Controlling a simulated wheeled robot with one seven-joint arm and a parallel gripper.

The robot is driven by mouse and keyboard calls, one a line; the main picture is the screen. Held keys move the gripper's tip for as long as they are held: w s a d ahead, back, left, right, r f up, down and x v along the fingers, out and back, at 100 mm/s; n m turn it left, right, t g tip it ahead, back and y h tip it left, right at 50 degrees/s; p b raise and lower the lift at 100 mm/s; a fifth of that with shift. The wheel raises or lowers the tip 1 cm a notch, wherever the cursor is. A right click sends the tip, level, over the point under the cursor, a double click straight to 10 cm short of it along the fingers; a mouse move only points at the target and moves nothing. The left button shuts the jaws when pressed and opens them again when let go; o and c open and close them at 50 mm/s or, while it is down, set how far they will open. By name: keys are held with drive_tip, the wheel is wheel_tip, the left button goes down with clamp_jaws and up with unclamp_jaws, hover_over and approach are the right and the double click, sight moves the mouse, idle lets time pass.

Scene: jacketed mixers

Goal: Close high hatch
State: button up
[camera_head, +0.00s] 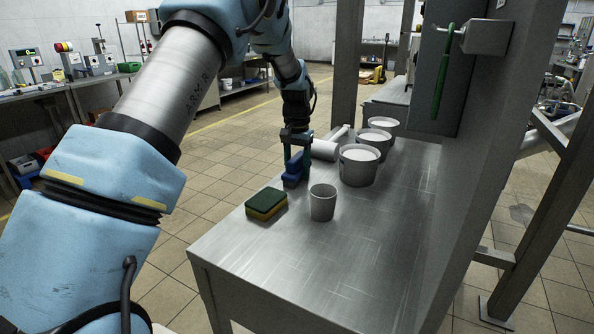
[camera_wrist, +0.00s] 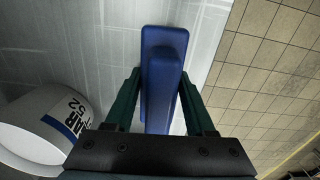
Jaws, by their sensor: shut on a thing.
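A grey hatch-like panel (camera_head: 425,85) with a long green handle (camera_head: 442,75) is at the upper right of the head view; its edges are partly cut off, so I cannot tell how far it is open. My gripper (camera_head: 296,160) is over the left edge of the steel table, away from the panel. It is shut on a blue block-shaped thing (camera_head: 291,178) with a raised ridge. In the wrist view the dark green fingers (camera_wrist: 160,105) press on both sides of the blue thing (camera_wrist: 164,45). It is at or just above the tabletop; I cannot tell if it touches.
The steel table (camera_head: 270,265) carries a green and yellow sponge (camera_head: 266,205), an empty-looking cup (camera_head: 322,204), a white roll (camera_head: 324,151) and several white-filled buckets (camera_head: 359,168). A grey post (camera_head: 470,180) rises at the right. The table's front is bare.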

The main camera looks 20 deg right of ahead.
clamp_jaws()
